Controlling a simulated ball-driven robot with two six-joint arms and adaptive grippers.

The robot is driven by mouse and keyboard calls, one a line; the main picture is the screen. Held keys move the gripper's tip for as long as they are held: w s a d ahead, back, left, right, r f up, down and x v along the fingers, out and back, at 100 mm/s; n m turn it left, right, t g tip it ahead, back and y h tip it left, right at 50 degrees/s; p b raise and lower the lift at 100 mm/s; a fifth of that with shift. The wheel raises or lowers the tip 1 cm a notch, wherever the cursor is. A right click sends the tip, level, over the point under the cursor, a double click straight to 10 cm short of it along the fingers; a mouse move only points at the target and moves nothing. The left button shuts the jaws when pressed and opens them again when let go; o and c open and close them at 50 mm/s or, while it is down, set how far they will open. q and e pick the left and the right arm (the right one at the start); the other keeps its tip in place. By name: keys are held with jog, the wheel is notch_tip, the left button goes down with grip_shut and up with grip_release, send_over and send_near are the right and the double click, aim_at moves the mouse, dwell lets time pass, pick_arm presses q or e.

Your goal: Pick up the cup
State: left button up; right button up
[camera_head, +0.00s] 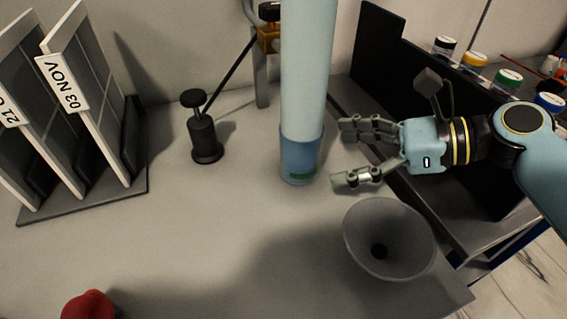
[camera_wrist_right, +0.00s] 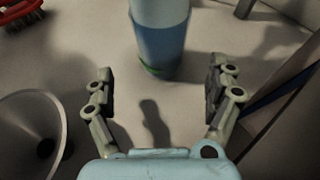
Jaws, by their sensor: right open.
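A tall pale blue cylinder with a darker blue, see-through, cup-like lower part (camera_head: 301,155) and a green band near its foot stands upright on the table; its top is cut off. I cannot tell whether this lower part is a separate cup. My right gripper (camera_head: 343,156) is open and empty just right of it, with its fingers pointing left towards it. In the right wrist view, the blue part (camera_wrist_right: 163,45) stands ahead of the spread fingers (camera_wrist_right: 161,85), roughly centred and apart from them. My left gripper is not in view.
A grey funnel-like bowl (camera_head: 362,240) with a dark hole lies at the front right, near the gripper. A black knobbed post (camera_head: 205,140) stands left of the cylinder. Dated panels (camera_head: 85,95) stand at the left. A dark rack (camera_head: 385,60) with paint jars lies behind my arm. A red object (camera_head: 88,305) is at front left.

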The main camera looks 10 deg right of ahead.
aim_at(300, 154)
jog(key=x, duration=0.8)
jog(key=shift+w+r+b, duration=0.15)
jog(key=shift+r+b, duration=0.1)
jog(key=shift+b, duration=0.15)
jog(key=c, duration=1.3)
